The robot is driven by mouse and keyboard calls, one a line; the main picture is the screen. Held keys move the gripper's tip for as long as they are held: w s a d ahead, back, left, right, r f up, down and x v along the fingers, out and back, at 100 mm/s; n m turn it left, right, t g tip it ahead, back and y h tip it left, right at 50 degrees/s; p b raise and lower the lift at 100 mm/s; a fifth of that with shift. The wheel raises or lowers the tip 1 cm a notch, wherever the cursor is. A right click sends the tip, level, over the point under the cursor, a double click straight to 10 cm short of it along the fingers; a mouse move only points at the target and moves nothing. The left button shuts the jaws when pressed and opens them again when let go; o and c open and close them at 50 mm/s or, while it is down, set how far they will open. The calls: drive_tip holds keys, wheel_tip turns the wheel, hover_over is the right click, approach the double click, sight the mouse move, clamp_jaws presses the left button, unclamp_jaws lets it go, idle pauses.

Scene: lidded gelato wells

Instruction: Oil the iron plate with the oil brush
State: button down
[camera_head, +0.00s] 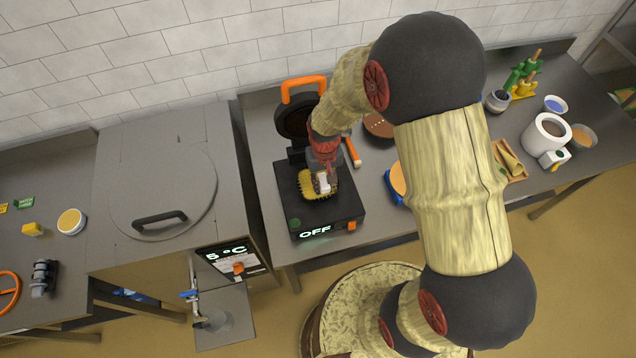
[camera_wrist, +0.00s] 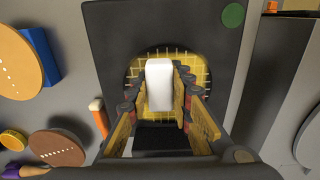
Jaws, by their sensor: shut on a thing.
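The iron (camera_head: 285,178) is a dark box with an "OFF" display, and its round upper lid stands open at the back. Its round iron plate (camera_head: 308,192) looks yellow with a grid; it also shows in the wrist view (camera_wrist: 198,62). My gripper (camera_head: 322,172) is over the plate, pointing down. In the wrist view my gripper (camera_wrist: 158,98) is shut on a white block-like piece, which I take for the oil brush (camera_wrist: 158,72). The brush also shows in the head view (camera_head: 323,184). Its lower end, and whether it touches the plate, cannot be told.
The lid's orange handle (camera_head: 303,82) rises at the back. An orange stick (camera_head: 352,152) and a brown disc (camera_head: 379,125) lie to the right. The lidded cold well (camera_head: 150,235) is left of the iron. A white pot (camera_head: 546,134) and bowls stand far right.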

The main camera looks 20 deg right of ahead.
sight(334, 186)
drive_tip(key=shift+d, duration=0.25)
drive_tip(key=shift+d, duration=0.15)
drive_tip(key=shift+d, duration=1.45)
drive_tip(key=shift+a, duration=0.1)
drive_tip(key=shift+a, duration=1.55)
drive_tip(key=shift+a, duration=1.55)
